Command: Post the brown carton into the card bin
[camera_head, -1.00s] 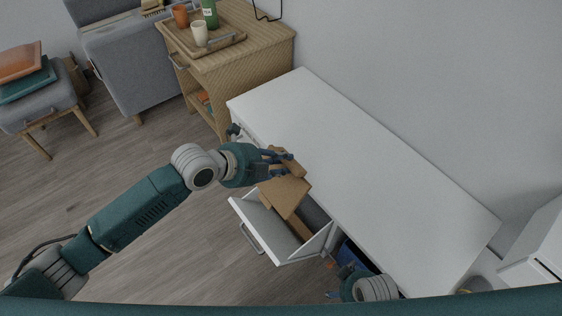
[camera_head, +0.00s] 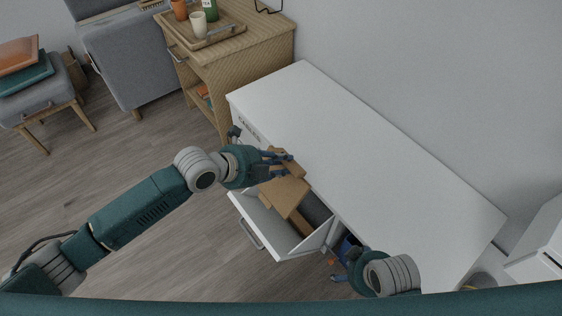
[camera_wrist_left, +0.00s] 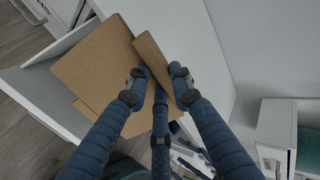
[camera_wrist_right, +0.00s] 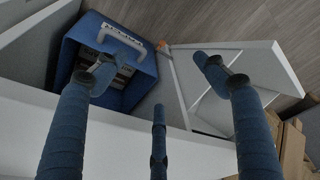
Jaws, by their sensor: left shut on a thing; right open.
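The brown carton (camera_head: 287,192) is an open-flapped box above the open white drawer (camera_head: 262,226) at the desk front. My left gripper (camera_head: 282,163) is shut on one of its upright flaps; the left wrist view shows that flap (camera_wrist_left: 153,62) between the fingers and a wide panel (camera_wrist_left: 98,68) beside it. Part of the carton reaches down into the drawer. My right gripper (camera_wrist_right: 157,68) is open and empty, low by the desk front. A blue bin (camera_wrist_right: 143,78) with a pale handle lies beyond its fingers.
The white desk top (camera_head: 360,170) is clear. A label (camera_head: 249,129) marks the desk's left front. A wooden cabinet (camera_head: 240,70) with a tray, cups and bottle stands behind left. A grey stool (camera_head: 38,95) stands far left. The floor before the drawer is free.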

